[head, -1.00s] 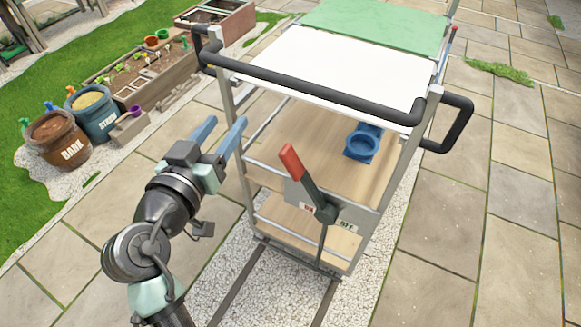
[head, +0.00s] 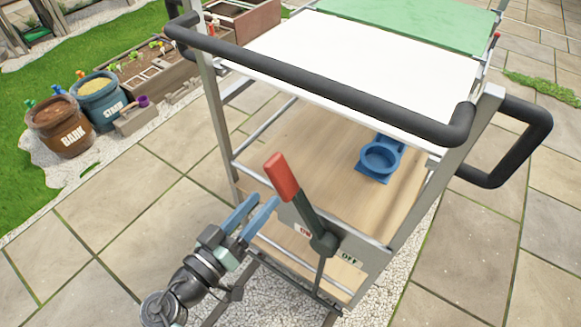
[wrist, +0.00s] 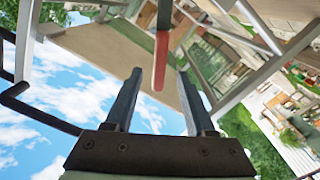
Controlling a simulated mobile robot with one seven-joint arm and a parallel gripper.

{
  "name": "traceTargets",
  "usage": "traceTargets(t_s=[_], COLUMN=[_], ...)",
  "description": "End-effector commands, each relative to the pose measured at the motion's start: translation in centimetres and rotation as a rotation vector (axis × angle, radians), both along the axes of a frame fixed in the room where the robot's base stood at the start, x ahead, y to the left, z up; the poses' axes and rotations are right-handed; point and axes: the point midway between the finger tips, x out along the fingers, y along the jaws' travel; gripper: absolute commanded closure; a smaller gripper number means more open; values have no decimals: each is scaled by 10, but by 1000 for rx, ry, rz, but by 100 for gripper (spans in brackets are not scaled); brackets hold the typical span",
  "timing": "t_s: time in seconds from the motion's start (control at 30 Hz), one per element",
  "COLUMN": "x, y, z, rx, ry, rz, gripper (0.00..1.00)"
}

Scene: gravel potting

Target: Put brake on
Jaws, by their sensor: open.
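The brake lever (head: 296,198) has a red grip and a dark green shaft. It is mounted on a grey plate (head: 360,257) at the near end of the cart, with a red label at left and an "OFF" label at right. The lever leans up and to the left. My gripper (head: 262,204) is open and empty, just left of and below the red grip. In the wrist view, the red grip (wrist: 160,62) shows beyond and between my two blue fingers (wrist: 157,82). The lever is not held.
The cart's black push handle (head: 320,78) arches above the lever. A blue holder (head: 380,158) sits on the wooden shelf (head: 310,150). Bark (head: 60,126) and sand (head: 98,98) tubs stand at left. Paving right of the cart is clear.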

Motion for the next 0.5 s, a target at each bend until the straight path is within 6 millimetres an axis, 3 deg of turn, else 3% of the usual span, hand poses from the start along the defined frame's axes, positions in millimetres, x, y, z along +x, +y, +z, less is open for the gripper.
traceTargets(t_s=[0.3, 0.5], x=[54, 73], y=[-40, -54], z=[1, 0], rx=[1, 1], ry=[-1, 0], rz=[-4, -3], gripper=[45, 45])
